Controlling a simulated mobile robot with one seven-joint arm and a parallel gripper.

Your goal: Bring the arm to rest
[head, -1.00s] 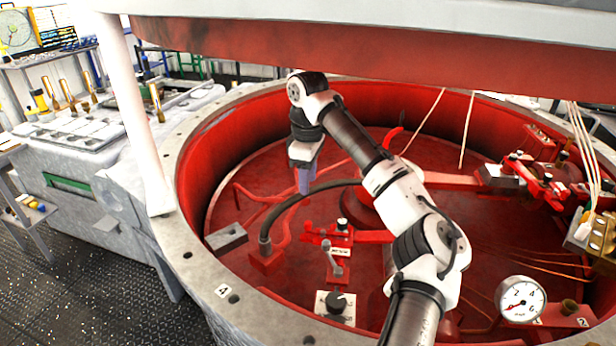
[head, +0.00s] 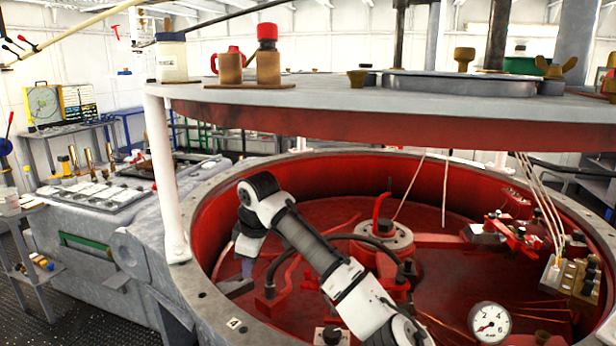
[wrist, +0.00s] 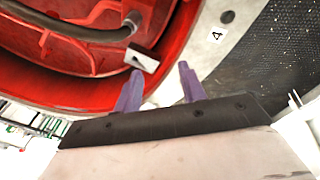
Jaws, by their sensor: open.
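My arm (head: 308,240) reaches from the bottom of the head view over the red round pit, bending down at its far end. My gripper (wrist: 158,86) shows in the wrist view with its two purple fingers spread and nothing between them. The fingers point toward the pit's grey rim (wrist: 196,50) and a small grey block (wrist: 142,57) inside the red wall. In the head view the gripper is small near the pit's left wall, and its fingertips are hard to make out.
A wide lid (head: 330,95) hangs over the pit, with a white post (head: 165,180) at left. A pressure gauge (head: 490,322) and a central hub with a red lever (head: 382,232) stand in the pit. A black hose (head: 350,238) arches beside my arm.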

